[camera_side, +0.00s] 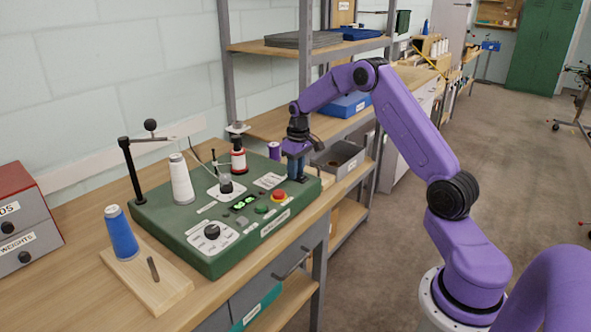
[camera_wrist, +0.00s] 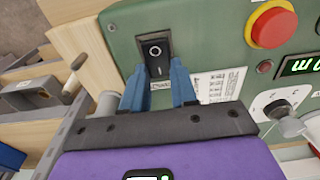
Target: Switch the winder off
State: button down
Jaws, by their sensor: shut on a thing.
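The winder (camera_side: 215,257) is a green box on the wooden bench, with a lit green display (camera_side: 243,202). Its power switch is a black rocker (camera_wrist: 155,54) on the green top, marked with a circle and a line, with a small label below it. I cannot tell which side is pressed. My gripper (camera_wrist: 157,76) has its two blue fingers on either side of the switch, shut on its black housing. In the side view my gripper (camera_side: 297,168) points down at the winder's right end and hides most of the switch.
A red stop button (camera_wrist: 270,24) on a yellow base sits beside the switch; a knob (camera_wrist: 280,108) is further right. A white cone (camera_side: 181,180) and a red spool (camera_side: 238,158) stand on the winder. A blue cone (camera_side: 122,234) stands on a wooden board. A grey bin (camera_side: 342,160) is behind.

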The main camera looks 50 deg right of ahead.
jog(key=shift+s+r+t, duration=0.1)
jog(key=shift+s+t, duration=0.05)
jog(key=shift+t, duration=0.5)
jog(key=shift+s+r+t, duration=0.1)
jog(key=shift+s+t, duration=0.05)
jog(key=shift+t, duration=0.5)
jog(key=c, duration=0.9)
grip_release()
jog(key=v, duration=1.7)
jog(key=shift+r, duration=0.15)
jog(key=shift+a, duration=0.1)
